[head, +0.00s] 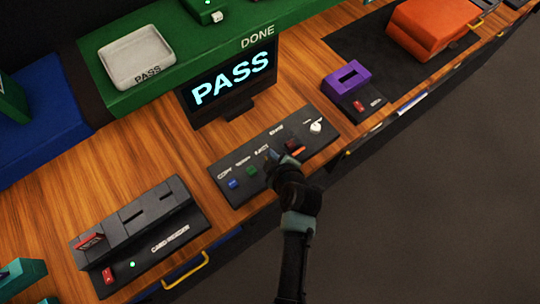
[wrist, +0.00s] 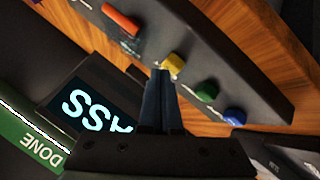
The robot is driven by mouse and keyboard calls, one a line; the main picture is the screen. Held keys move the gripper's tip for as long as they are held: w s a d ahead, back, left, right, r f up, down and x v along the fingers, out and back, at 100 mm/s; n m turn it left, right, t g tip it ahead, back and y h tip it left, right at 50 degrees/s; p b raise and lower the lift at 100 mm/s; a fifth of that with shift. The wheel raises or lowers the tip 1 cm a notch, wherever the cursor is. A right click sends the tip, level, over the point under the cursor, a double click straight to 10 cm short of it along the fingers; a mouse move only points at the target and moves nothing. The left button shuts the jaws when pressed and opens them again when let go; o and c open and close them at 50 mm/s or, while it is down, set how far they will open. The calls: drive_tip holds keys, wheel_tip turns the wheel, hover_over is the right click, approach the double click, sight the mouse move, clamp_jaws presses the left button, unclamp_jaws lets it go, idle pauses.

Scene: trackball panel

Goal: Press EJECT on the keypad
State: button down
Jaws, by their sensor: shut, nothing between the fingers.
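The keypad (head: 222,176) is a dark panel on the wooden counter, with a row of coloured buttons. From left there are a blue button (head: 233,184), a green button (head: 252,171), a spot behind my gripper, and an orange-red button (head: 295,148). The EJECT-like label (head: 262,149) is small and lies above the hidden spot. In the wrist view a yellow button (wrist: 174,62) sits between the green and orange ones. My shut gripper (head: 271,155) has its tips at this yellow button's edge in the wrist view (wrist: 163,73). I cannot tell whether they touch it.
A screen (head: 232,78) reading PASS stands behind the keypad. A card reader (head: 140,232) with a red card is at the lower left. A purple slotted block (head: 346,80) and an orange case (head: 432,28) are to the right. A white knob (head: 316,127) is at the keypad's right end.

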drive_tip(key=shift+f+b, duration=0.4)
idle(0.6)
drive_tip(key=shift+r+p, duration=0.75)
drive_tip(key=shift+r, duration=0.2)
drive_tip(key=shift+r+p, duration=1.9)
drive_tip(key=shift+r, duration=0.6)
